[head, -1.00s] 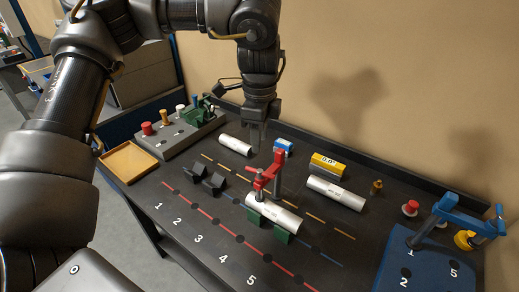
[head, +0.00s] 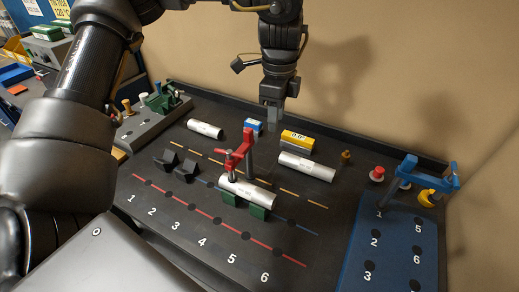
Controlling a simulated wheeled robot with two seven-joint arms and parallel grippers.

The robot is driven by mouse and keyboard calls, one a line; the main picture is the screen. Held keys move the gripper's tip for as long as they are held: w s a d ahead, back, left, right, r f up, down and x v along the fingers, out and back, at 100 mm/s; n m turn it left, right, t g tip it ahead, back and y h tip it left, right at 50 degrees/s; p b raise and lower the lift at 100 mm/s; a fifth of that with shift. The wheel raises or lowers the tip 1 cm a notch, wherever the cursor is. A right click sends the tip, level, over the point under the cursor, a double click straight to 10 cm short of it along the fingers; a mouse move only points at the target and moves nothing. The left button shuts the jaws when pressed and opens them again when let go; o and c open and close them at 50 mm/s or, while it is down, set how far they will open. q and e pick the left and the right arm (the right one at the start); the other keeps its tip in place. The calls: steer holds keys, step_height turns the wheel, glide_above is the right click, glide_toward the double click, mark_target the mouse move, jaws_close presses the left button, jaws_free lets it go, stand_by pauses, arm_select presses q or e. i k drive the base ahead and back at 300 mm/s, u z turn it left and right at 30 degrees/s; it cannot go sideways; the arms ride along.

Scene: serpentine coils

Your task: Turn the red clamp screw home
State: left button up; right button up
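The red clamp (head: 238,152) stands upright at a silver cylinder (head: 252,193), which lies across green V-blocks (head: 258,212) near the middle of the table. A grey screw part of the clamp shows low on its left side, by the cylinder. My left gripper (head: 272,126) points down just behind and to the right of the clamp's top in the picture. It looks apart from the clamp, and nothing shows held in it. Its fingers are dark and seen nearly edge-on, so their opening is unclear. My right gripper is out of view.
Two more silver cylinders (head: 205,129) (head: 307,167) lie on the table. Black V-blocks (head: 178,163) stand to the left. A yellow block (head: 297,141) and a blue block (head: 253,126) stand behind. A blue clamp (head: 430,178) stands on the blue numbered mat (head: 395,235) at right.

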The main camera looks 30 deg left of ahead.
mark_target(229, 154)
steer(key=z, duration=1.1)
steer(key=k, duration=0.6)
steer(key=u, duration=0.6)
